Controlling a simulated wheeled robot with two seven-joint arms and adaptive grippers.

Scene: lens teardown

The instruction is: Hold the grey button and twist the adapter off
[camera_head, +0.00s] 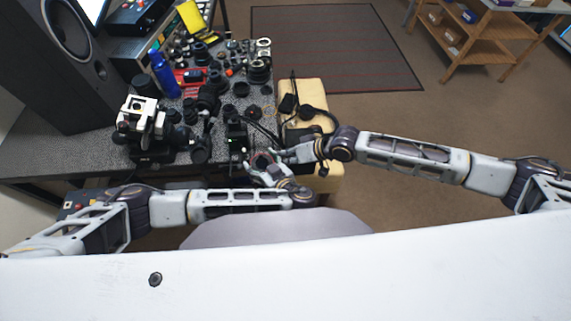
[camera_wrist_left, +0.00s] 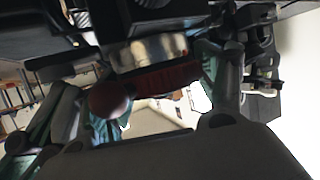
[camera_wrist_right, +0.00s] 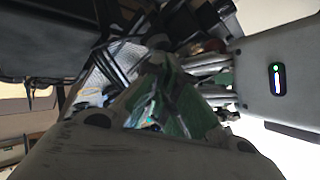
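In the head view my left gripper (camera_head: 264,160) and right gripper (camera_head: 284,156) meet at the table's front edge, beside a dark upright device (camera_head: 237,135). In the left wrist view a silver ring (camera_wrist_left: 150,50) with a dark red part (camera_wrist_left: 155,80) under it and a reddish round knob (camera_wrist_left: 110,98) lies between the teal-padded fingers of my left gripper (camera_wrist_left: 150,60). Firm contact on both sides is not clear. In the right wrist view the green-padded fingers of my right gripper (camera_wrist_right: 165,90) are close together near dark parts; what lies between them is hidden. I cannot make out the grey button.
The speckled table (camera_head: 60,155) is crowded with lenses and a blue bottle (camera_head: 165,75). A white-and-black machine (camera_head: 143,122) stands at its left. A cream padded bench (camera_head: 312,92) with a black headset lies to the right. A large dark speaker (camera_head: 65,70) stands at the far left.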

